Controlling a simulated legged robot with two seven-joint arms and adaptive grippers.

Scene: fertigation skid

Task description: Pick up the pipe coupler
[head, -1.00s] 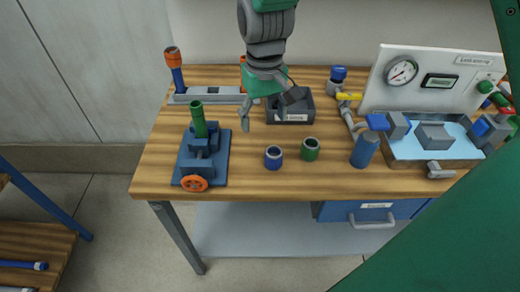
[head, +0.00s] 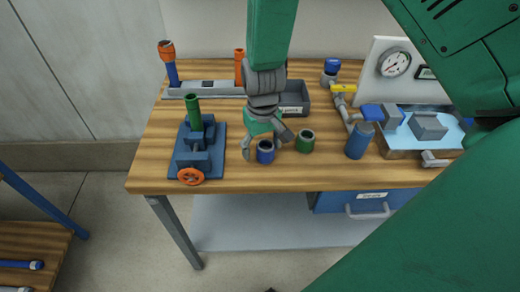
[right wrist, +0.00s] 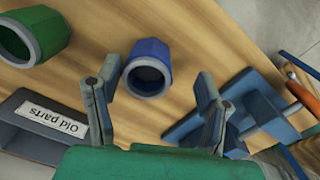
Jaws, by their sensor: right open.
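Two short pipe couplers stand on the wooden bench, a blue one (head: 265,152) and a green one (head: 305,141) to its right. I cannot tell which one the task means. My right gripper (head: 248,150) is open and empty just above and beside the blue coupler. In the right wrist view, the blue coupler (right wrist: 149,64) shows between the spread fingertips of the right gripper (right wrist: 157,78), closer to the left finger. The green coupler (right wrist: 33,35) is farther left, outside the fingers. My left gripper is not in view.
A blue vise (head: 197,160) holding a green pipe stands left of the gripper. An "Old parts" bin (right wrist: 25,140) is behind the couplers. A blue cylinder (head: 359,140) and a gauge panel (head: 375,60) stand to the right. The bench front is clear.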

